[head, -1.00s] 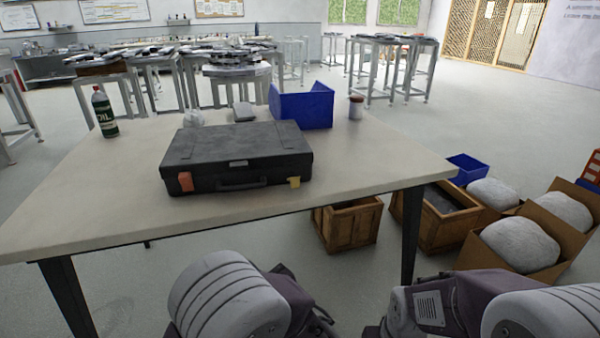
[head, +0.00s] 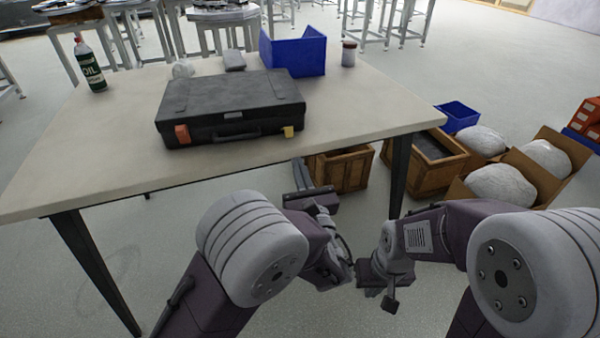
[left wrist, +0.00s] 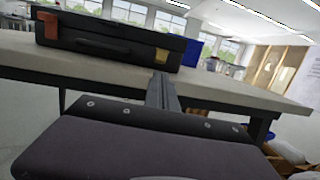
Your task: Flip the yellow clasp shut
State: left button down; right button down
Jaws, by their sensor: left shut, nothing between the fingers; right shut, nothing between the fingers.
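A black case (head: 230,105) lies on the table with its lid down and its handle side toward me. The yellow clasp (head: 288,131) is at the right of its front side; it also shows in the left wrist view (left wrist: 162,55). It looks smaller than the orange clasp (head: 182,134) at the front left, and I cannot tell its exact angle. My left gripper (head: 298,170) is shut and empty, in front of the table edge, below and apart from the yellow clasp. Its fingers (left wrist: 162,90) point toward the case. My right gripper (head: 389,304) is shut and empty, low in front of the table.
The table (head: 90,165) is bare in front of the case. Wooden crates (head: 343,170) and boxes with pale sacks (head: 500,186) are on the floor at right.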

aim_at(293, 150)
pick_arm(q)
jog(key=b+x, duration=0.1)
jog(key=x, duration=0.5)
